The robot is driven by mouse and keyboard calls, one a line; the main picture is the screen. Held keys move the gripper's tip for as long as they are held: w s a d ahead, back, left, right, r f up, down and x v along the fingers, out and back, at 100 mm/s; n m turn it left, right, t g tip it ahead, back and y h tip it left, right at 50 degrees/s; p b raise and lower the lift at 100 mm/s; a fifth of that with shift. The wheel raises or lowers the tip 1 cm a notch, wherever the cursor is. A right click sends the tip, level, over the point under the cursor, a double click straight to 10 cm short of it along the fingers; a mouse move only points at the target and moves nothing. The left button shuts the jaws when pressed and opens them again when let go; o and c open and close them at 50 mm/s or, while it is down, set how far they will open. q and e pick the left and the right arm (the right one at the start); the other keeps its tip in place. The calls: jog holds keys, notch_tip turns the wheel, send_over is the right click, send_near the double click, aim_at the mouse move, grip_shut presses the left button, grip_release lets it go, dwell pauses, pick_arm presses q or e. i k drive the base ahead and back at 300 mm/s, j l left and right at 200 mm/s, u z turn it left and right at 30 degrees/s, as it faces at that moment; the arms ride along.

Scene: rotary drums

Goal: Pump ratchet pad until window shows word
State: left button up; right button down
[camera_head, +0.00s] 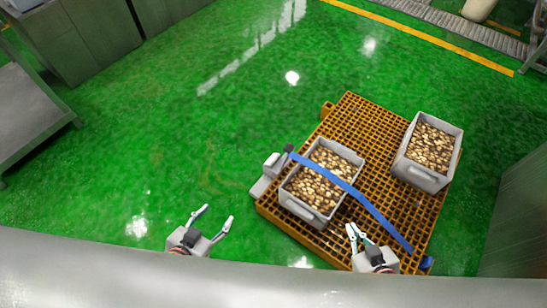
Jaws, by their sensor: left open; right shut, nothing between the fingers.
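A grey block-like device (268,174), likely the ratchet, sits at the left edge of an orange grid pallet (390,205). A small dark part (289,149) tops its far end. A blue strap (372,205) runs from there over the near bin to the pallet's front right. No window or word can be made out at this size. My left gripper (216,214) is open and empty over the green floor, left of and nearer than the device. My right gripper (356,231) is shut and empty, near the pallet's front and below the strap in the picture.
A grey bin (302,209) of brown pieces stands under the strap; another grey bin (415,176) stands at the pallet's right. Grey cabinets (85,35) and a grey table (25,110) are at left. The green floor (190,120) between is clear.

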aim_at(289, 147)
jog(key=i+j+z, duration=0.1)
jog(key=j+z, duration=0.15)
jog(key=j, duration=0.55)
jog(key=j+z, duration=0.3)
jog(key=j, duration=0.5)
jog(key=i+j, duration=0.25)
jog(key=j, duration=0.15)
jog(key=i+j, duration=0.25)
jog(key=j, duration=0.15)
jog(key=i+j, duration=0.25)
jog(key=j, duration=0.15)
jog(key=i+j, duration=0.25)
jog(key=j, duration=0.15)
